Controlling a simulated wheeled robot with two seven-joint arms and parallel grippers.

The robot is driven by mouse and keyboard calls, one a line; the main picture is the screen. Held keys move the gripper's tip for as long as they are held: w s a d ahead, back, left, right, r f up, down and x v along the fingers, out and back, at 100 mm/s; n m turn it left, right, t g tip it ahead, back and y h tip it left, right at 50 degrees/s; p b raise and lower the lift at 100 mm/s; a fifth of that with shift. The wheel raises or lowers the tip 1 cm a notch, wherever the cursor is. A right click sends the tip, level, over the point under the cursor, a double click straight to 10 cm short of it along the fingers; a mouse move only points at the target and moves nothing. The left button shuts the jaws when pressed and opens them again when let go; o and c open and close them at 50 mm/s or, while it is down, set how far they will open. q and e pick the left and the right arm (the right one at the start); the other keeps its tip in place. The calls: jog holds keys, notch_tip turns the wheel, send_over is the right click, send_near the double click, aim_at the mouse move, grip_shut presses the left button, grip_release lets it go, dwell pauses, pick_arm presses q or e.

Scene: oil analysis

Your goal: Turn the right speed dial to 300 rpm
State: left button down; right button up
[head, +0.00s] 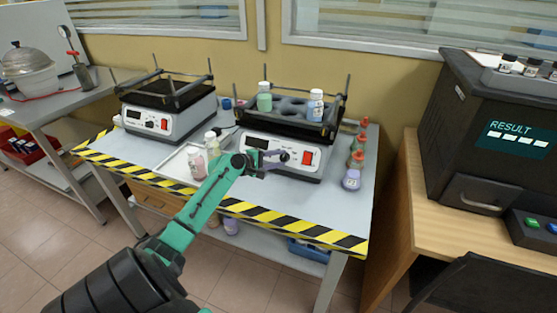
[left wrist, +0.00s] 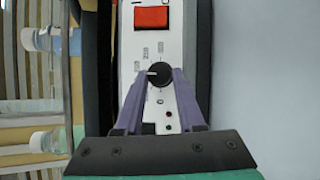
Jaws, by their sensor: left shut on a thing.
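The right shaker (head: 290,170) has a white front panel with a small dark display, a red switch (head: 307,158) and a black speed dial (head: 284,156). My left gripper (head: 277,160) reaches the panel from the front left. In the left wrist view, its two purple fingers (left wrist: 159,80) are closed around the sides of the round dial (left wrist: 160,72). The dial's white mark points left in that view. Small printed labels surround the dial, too blurred to read surely. The display digits are unreadable. My right gripper is not in view.
A second shaker (head: 165,118) stands to the left on the same table. A white tray (head: 178,164) with bottles lies left of my forearm.

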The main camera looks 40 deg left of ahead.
pick_arm(q)
jog(key=m+g+p, duration=0.1)
jog(key=m, duration=0.1)
jog(key=r+m+g+p, duration=0.1)
jog(key=m, duration=0.1)
jog(key=shift+w+m, duration=0.1)
jog(key=shift+m, duration=0.2)
jog(key=m+g+p, duration=0.1)
jog(key=m+p, duration=0.1)
jog(key=m+g+p, duration=0.1)
jog(key=p, duration=0.1)
jog(key=shift+w+r+m+y, duration=0.2)
jog(key=shift+m+y, duration=0.1)
jog(key=shift+m, duration=0.1)
jog(key=m+g+p, duration=0.1)
jog(key=m+g+y+p, duration=0.1)
jog(key=m+p, duration=0.1)
jog(key=shift+d+r+m, duration=0.1)
jog(key=shift+d+m, duration=0.1)
jog(key=shift+m, duration=0.1)
jog(key=shift+w+d+m+g+y+p, duration=0.15)
jog(key=shift+m+g+y+p, duration=0.45)
jog(key=shift+m+y+p, duration=0.55)
jog(key=shift+m, duration=0.25)
jog(key=c, duration=0.5)
grip_release()
